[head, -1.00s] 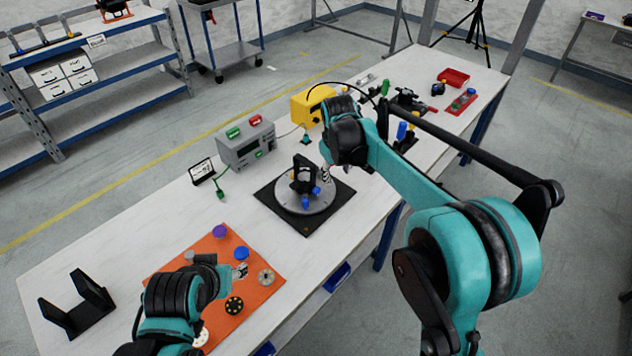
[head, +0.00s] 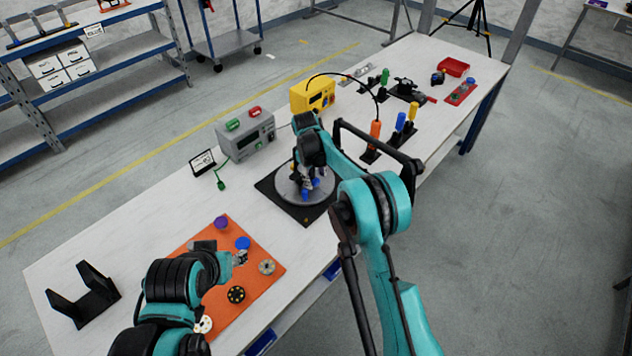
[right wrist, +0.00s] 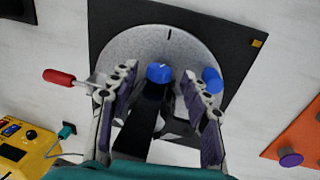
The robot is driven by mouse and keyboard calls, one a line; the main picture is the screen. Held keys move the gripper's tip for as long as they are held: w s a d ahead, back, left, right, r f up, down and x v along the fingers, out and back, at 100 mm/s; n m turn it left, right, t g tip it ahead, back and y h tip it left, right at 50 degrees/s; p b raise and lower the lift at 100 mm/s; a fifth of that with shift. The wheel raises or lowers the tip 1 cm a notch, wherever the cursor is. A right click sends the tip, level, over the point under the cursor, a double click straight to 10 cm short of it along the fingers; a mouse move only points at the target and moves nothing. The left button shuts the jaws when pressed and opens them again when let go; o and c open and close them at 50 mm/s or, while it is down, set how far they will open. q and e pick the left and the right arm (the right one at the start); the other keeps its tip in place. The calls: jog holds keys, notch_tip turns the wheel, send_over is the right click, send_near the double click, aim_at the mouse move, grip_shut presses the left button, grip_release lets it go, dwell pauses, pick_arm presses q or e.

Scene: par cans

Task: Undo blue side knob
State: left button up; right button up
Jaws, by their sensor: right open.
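A grey round plate (head: 290,194) lies on a black square mat (head: 268,187) on the bench. It carries a dark upright bracket (right wrist: 150,108) and two blue knobs. In the right wrist view, one blue knob (right wrist: 159,73) shows between my right fingertips, at the end of the bracket. The other blue knob (right wrist: 212,80) is just outside the right-hand finger. My right gripper (head: 310,180) is open above the plate; contact with a knob cannot be judged. My left gripper (head: 240,258) hangs over the orange mat (head: 262,285), its fingers too small to read.
A red-handled piece (right wrist: 60,77) sticks out beside the left-hand finger. A grey box (head: 246,138) and a yellow box (head: 312,95) stand behind the plate. A black cradle (head: 82,297) is at the left end.

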jog(key=shift+w+d+f, duration=0.1)
jog(key=shift+d+f, duration=0.05)
jog(key=shift+f, duration=0.8)
grip_shut()
jog(key=shift+s+a+f+t+h+b, duration=0.1)
jog(key=shift+a+t+h+b, duration=0.05)
jog(key=shift+t+h+b, duration=0.35)
jog(key=shift+s+a+f+t+h+b, duration=0.1)
jog(key=shift+a+t+h+b, duration=0.05)
jog(key=shift+t+h+b, duration=0.3)
jog(key=shift+r+t+h, duration=0.1)
jog(key=shift+t+h, duration=0.55)
grip_release()
